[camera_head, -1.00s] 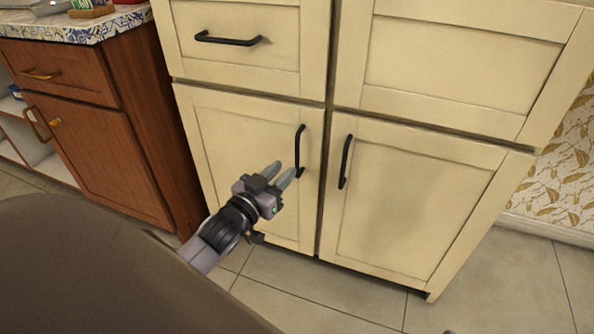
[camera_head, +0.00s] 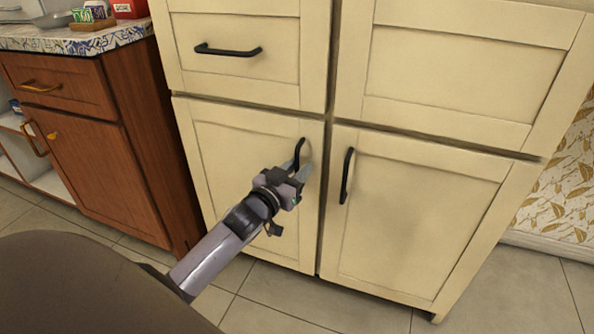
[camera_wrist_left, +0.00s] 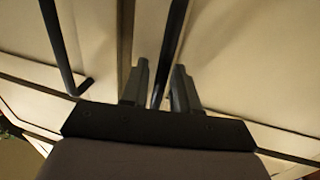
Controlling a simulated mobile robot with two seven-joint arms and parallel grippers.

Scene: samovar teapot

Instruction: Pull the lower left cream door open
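The lower left cream door (camera_head: 235,160) is shut, flush with the cabinet front. Its black vertical handle (camera_head: 300,150) is near its right edge; the lower part is hidden by my gripper. My left gripper (camera_head: 298,172) is at this handle. In the left wrist view the handle (camera_wrist_left: 172,45) runs between the two fingers (camera_wrist_left: 160,85), one on each side, with small gaps visible, so the gripper looks open around it. My right gripper is not in view.
The lower right cream door (camera_head: 415,215) with its own black handle (camera_head: 347,176) is close to the right. A cream drawer (camera_head: 235,65) is above. A brown wooden cabinet (camera_head: 100,165) stands at left. Tiled floor (camera_head: 335,305) in front is clear.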

